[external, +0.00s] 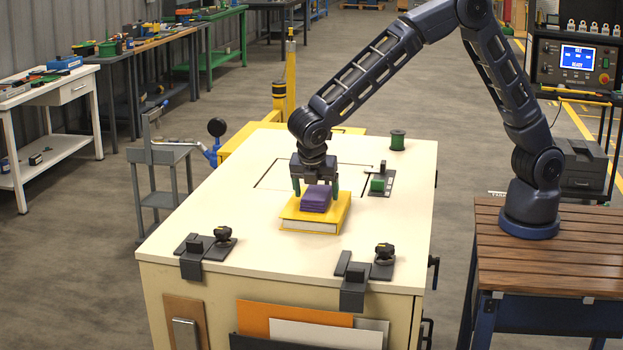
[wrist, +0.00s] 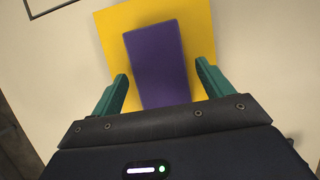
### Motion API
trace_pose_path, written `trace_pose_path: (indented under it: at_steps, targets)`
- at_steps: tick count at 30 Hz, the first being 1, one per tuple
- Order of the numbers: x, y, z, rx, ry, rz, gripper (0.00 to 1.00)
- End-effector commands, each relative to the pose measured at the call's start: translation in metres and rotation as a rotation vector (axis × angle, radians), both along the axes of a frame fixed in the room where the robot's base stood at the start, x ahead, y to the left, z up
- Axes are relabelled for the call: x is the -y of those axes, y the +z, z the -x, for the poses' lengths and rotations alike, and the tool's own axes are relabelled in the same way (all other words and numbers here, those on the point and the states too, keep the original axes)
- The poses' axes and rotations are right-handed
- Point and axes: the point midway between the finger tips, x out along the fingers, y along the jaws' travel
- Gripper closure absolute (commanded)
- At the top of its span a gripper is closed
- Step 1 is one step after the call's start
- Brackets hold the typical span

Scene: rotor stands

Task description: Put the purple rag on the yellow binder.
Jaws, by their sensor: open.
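The purple rag (external: 316,199) is a folded stack lying on top of the yellow binder (external: 323,222), which lies flat on the cream workbench. In the wrist view the rag (wrist: 157,62) sits within the cover of the binder (wrist: 112,35), with yellow showing around its far end and sides. My gripper (external: 315,188) is above the binder at the rag. Its green fingers stand apart, one on each side of the rag, and in the wrist view there are gaps between my gripper's fingers (wrist: 158,82) and the rag. The rag's near end is hidden by the gripper body.
The cream workbench top (external: 215,215) is mostly clear. A green spool (external: 397,140) and a dark fixture with a green block (external: 378,185) are behind right of the binder. Dark clamps (external: 192,262) (external: 352,288) sit at the front edge.

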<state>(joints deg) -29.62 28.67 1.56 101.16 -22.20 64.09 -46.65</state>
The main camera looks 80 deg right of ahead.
Motion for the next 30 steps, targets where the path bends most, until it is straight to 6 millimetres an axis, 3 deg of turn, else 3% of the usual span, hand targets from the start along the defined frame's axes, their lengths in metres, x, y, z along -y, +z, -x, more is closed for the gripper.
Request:
trace_pose_path:
  at_steps: [5, 18, 24, 30]
  targets:
    - [-0.006, 0.017, 0.0, 0.002, 0.001, -0.001, 0.21]
    - [-0.037, 0.091, 0.0, 0.002, 0.0, -0.001, 0.21]
    - [-0.044, 0.108, 0.0, 0.0, 0.0, -0.001, 0.21]
    - [-0.046, 0.113, 0.0, 0.0, 0.0, -0.001, 0.21]
